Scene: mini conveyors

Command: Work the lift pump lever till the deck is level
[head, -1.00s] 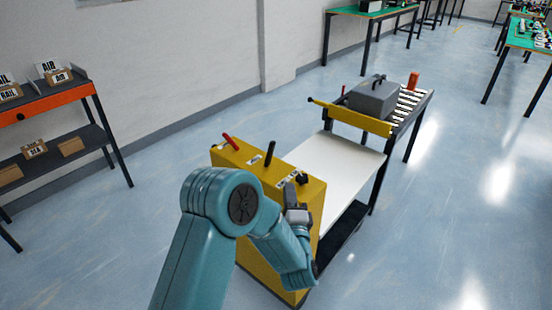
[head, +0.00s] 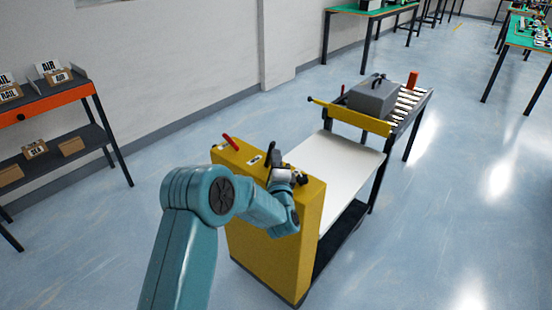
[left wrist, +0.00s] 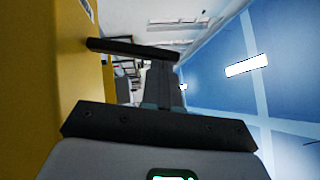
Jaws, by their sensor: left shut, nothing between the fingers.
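A yellow lift cart has a control box (head: 270,240) with a black lever (head: 271,149) standing upright from its top. A red lever (head: 230,142) is at the box's far left end. A black knob (head: 303,177) is near its right end. The white deck (head: 340,160) stretches behind the box; I cannot tell whether it is level. My left gripper (head: 277,166) is shut and empty, right beside the black lever and partly covering its foot. In the left wrist view a dark bar, likely the lever (left wrist: 125,49), crosses at the fingertips (left wrist: 163,68); contact is unclear. My right gripper is out of view.
A shelf with boxes (head: 60,88) stands at the left. The floor on the right is clear.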

